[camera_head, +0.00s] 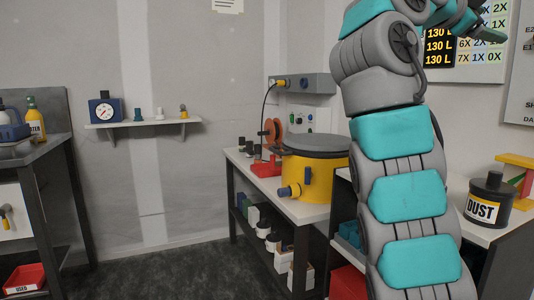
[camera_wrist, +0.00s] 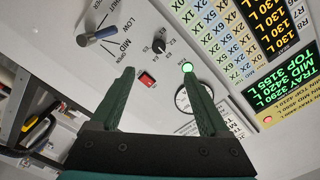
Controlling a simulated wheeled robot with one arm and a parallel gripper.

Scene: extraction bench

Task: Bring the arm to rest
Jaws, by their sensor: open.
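My arm (camera_head: 400,190), grey with teal covers, rises through the right half of the head view and bends to the right at the top edge. Its upper bend is cut off by the frame. My gripper (camera_wrist: 158,72) shows in the wrist view as two dark green fingers set wide apart. Nothing is between them. They are in front of a tilted white panel (camera_wrist: 105,75) with a lever (camera_wrist: 98,37), a black knob (camera_wrist: 159,46), a red switch (camera_wrist: 148,79), a lit green button (camera_wrist: 187,67) and a round gauge, partly hidden by a finger.
A yellow drum (camera_head: 310,178) stands on the middle bench. A black DUST container (camera_head: 487,203) stands on the right bench, near my arm. A wall shelf (camera_head: 142,124) holds small items. A dark bench (camera_head: 45,150) is at left. The floor (camera_head: 165,268) between is clear.

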